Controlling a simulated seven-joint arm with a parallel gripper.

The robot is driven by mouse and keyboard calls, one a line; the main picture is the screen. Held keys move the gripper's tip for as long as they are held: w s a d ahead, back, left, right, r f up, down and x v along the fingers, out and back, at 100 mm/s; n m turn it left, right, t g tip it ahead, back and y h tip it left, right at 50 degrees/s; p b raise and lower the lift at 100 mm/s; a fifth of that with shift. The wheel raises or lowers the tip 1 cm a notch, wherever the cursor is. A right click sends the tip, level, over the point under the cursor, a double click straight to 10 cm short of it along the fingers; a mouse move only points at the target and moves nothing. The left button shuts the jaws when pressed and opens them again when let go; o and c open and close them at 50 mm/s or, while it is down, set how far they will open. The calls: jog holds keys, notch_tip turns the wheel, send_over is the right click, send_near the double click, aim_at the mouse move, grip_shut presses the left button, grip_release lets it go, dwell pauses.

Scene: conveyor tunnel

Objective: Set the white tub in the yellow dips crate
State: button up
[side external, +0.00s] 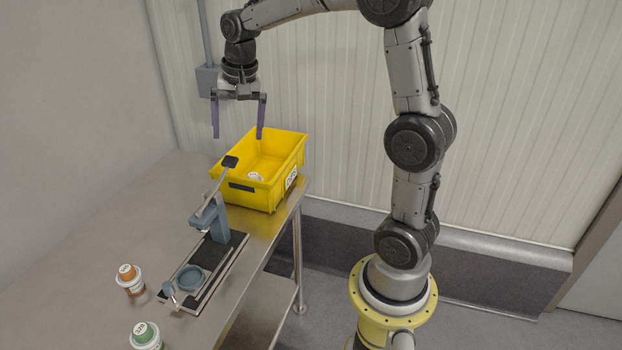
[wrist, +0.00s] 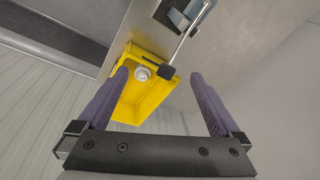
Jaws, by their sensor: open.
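The yellow dips crate (side external: 262,192) stands on the metal table, with a label on its side. A white tub (side external: 255,176) sits inside it on the floor, partly hidden by the crate's near wall. In the wrist view the tub (wrist: 142,73) shows inside the crate (wrist: 150,106), near one end. My gripper (side external: 239,135) is open and empty, above the far left part of the crate and apart from the tub. Its two purple fingers are spread wide in the wrist view (wrist: 158,78).
A grey lever device (side external: 210,222) stands on a board in front of the crate, its raised lever with a black pad (side external: 230,162) reaching to the crate's rim. The table's left part is clear.

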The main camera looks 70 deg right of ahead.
jog(key=s+a+n+t, duration=0.1)
jog(key=s+a+n, duration=0.5)
jog(key=s, duration=0.4)
jog(key=s+a+n+t, duration=0.2)
jog(key=s+a+n, duration=0.4)
jog(key=s, duration=0.5)
jog(key=shift+s+a+y, duration=0.3)
jog(key=shift+a+y, duration=0.1)
jog(key=shift+a, duration=0.2)
